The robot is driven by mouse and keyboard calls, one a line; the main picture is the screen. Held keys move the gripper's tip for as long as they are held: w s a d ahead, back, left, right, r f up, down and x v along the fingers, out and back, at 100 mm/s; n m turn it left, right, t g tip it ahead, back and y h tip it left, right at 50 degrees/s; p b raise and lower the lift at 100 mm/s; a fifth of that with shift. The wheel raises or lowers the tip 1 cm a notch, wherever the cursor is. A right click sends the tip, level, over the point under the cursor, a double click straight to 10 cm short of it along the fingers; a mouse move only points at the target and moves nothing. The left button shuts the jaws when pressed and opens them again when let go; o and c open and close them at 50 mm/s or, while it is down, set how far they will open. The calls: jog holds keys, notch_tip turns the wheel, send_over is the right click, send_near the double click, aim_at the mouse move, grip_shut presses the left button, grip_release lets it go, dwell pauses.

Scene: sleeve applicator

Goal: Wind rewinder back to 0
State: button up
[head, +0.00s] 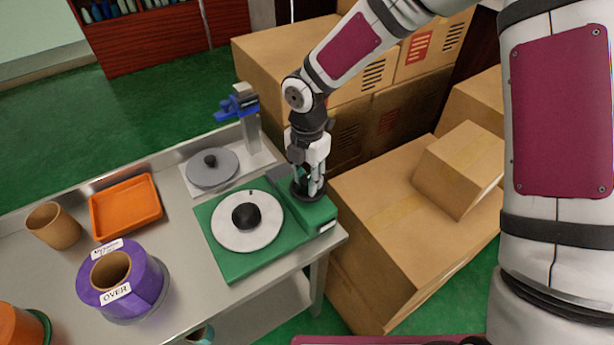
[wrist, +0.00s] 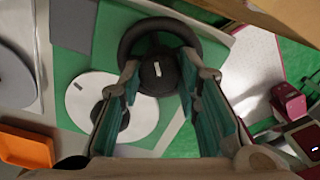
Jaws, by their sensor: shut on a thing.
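The rewinder is a green machine (head: 222,262) with a white disc (head: 228,238) and a black hub (head: 246,217) on the table. A black handwheel with a central knob sits on its raised right-hand block. My gripper (head: 308,188) reaches down onto this handwheel from above. In the wrist view, the teal-padded fingers of my gripper (wrist: 159,78) are closed around the knob (wrist: 158,72), which carries a short white mark. The wheel's dark rim (wrist: 160,24) curves beyond the fingertips. A small dark display (wrist: 312,140) shows at the right edge; its reading is too small to tell.
A purple roll (head: 145,284), an orange tray (head: 126,205) and a brown cardboard core (head: 53,227) stand to the left. A grey-disc device (head: 212,168) with a blue-topped post (head: 238,102) is behind the rewinder. Cardboard boxes (head: 385,215) crowd the right side.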

jog(key=n, duration=0.4)
jog(key=shift+n, duration=0.3)
jog(key=n, duration=0.4)
jog(key=shift+d+n, duration=0.1)
jog(key=shift+n, duration=0.2)
jog(key=n, duration=0.4)
jog(key=shift+n, duration=0.3)
jog(key=n, duration=0.4)
jog(key=shift+d+f+b, duration=0.1)
jog(key=shift+b, duration=0.2)
jog(key=shift+w+f+n+b, duration=0.1)
jog(key=shift+w+n+b, duration=0.05)
jog(key=shift+n+b, duration=0.85)
jog(key=n+b, duration=0.2)
jog(key=b, duration=0.2)
jog(key=shift+f, duration=0.1)
jog(key=shift+n+b, duration=0.4)
jog(key=shift+b, duration=0.35)
jog(key=n+b, duration=0.2)
jog(key=b, duration=0.5)
jog(key=shift+b, duration=0.3)
jog(key=b, duration=0.2)
jog(key=n+b, duration=0.1)
jog(key=b, duration=0.2)
jog(key=shift+r, duration=0.25)
